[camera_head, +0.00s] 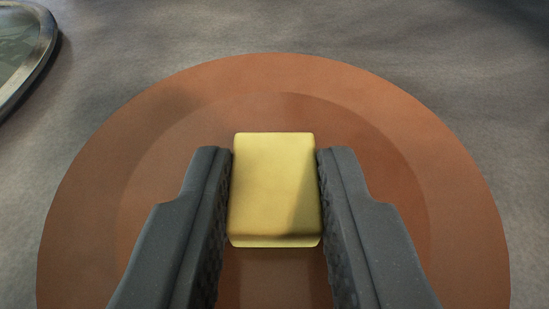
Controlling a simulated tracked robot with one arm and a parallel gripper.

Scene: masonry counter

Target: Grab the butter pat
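The butter pat (274,187) is a yellow block with rounded edges, in the middle of the view. It is over the inner part of a round terracotta-brown plate (80,240). My gripper (275,165) has its two dark fingers on either side of the pat, one along its left side and one along its right. The gap between each finger and the pat is very thin or nil, so I cannot tell whether they press on it. The pat's underside is hidden, so I cannot tell whether it rests on the plate.
A grey stone-like counter (300,25) surrounds the plate. A metal-rimmed object with a dark glassy inside (22,45) is cut off at the upper left corner. The counter beyond the plate and to the right is clear.

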